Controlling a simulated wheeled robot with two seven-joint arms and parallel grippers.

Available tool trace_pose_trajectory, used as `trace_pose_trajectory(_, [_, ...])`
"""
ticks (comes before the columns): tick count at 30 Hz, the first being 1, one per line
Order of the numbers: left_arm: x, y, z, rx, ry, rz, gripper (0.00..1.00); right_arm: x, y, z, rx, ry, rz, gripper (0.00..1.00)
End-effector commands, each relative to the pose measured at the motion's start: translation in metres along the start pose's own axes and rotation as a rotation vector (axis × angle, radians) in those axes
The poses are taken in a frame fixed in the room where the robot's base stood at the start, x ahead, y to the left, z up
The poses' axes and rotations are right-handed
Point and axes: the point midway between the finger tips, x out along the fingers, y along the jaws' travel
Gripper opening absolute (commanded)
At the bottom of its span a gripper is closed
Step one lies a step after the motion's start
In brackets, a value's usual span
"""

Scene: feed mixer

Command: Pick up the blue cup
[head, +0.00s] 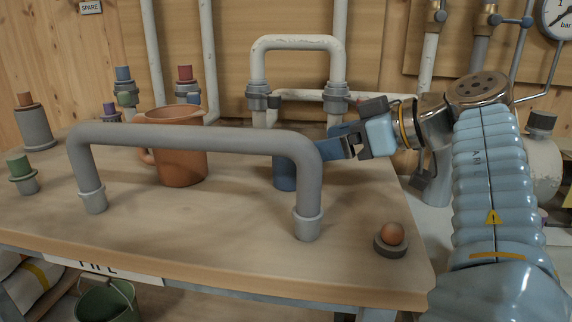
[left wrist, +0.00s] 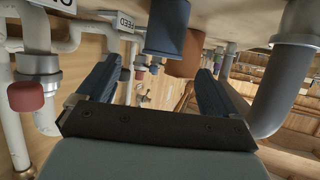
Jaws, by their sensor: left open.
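The blue cup (head: 285,175) stands on the table, partly hidden behind the grey bent pipe. In the left wrist view the blue cup (left wrist: 167,28) is at the top, ahead of the fingers and roughly between their lines. My left gripper (head: 328,148) is close to the cup, at its upper right in the head view. Its two blue fingers (left wrist: 158,70) are apart with nothing between them in the wrist view. I cannot tell exactly how far the fingertips are from the cup. My right gripper is not in view.
The grey bent pipe (head: 190,138) arches across the table in front of the cup. A terracotta mug (head: 182,160) stands to the cup's left. A brown ball sits in a dark ring (head: 391,246) at the front right. White pipes (head: 298,43) rise behind.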

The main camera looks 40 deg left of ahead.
Motion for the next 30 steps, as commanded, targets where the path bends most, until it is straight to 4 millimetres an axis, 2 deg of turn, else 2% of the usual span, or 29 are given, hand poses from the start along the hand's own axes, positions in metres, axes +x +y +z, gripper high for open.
trace_pose_trajectory(1, [0.013,-0.001,0.003,0.001,-0.003,-0.002,0.93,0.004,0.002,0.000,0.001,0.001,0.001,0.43])
trace_pose_trajectory(4, [0.032,-0.001,0.002,0.002,-0.002,-0.001,0.93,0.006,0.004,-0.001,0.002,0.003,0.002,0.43])
trace_pose_trajectory(11, [0.054,-0.001,0.001,0.001,-0.001,0.000,0.93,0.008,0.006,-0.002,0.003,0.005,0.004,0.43])
trace_pose_trajectory(19, [0.094,-0.005,0.001,0.001,-0.001,0.001,0.93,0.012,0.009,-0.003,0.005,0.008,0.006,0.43])
trace_pose_trajectory(22, [0.101,-0.004,0.001,0.000,0.000,0.001,0.93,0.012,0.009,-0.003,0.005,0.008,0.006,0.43])
trace_pose_trajectory(28, [0.102,-0.004,0.001,0.000,0.001,0.003,0.93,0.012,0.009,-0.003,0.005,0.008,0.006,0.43])
trace_pose_trajectory(29, [0.102,-0.004,0.001,0.000,0.001,0.003,0.92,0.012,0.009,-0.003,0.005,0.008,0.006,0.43])
trace_pose_trajectory(30, [0.102,-0.004,0.001,0.000,0.001,0.003,0.86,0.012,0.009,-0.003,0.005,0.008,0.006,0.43])
